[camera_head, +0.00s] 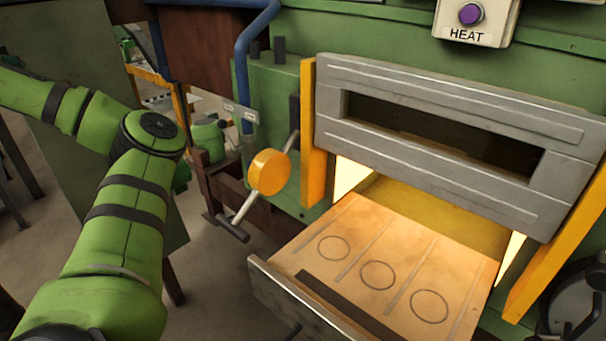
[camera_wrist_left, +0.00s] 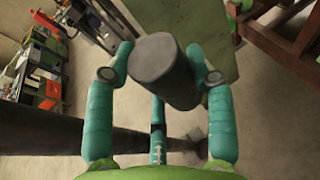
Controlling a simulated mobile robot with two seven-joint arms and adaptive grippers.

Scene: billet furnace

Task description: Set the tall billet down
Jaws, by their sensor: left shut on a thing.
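In the left wrist view, my left gripper (camera_wrist_left: 158,62) has its teal fingers around a dark grey cylindrical billet (camera_wrist_left: 166,82). The billet is held off the floor, its round end facing the camera. In the head view, my green left arm reaches down at the left, but its gripper and the billet are out of frame. The pulled-out furnace hearth (camera_head: 350,268) carries three marked circles (camera_head: 377,275) in a row, all empty. My right gripper is not in view.
The grey furnace door (camera_head: 450,177) is raised above the glowing opening (camera_head: 425,212). A lever with an orange disc (camera_head: 269,172) sticks out left of it. Orange posts (camera_head: 308,130) flank the door. A raised metal lip (camera_head: 310,303) edges the hearth's front.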

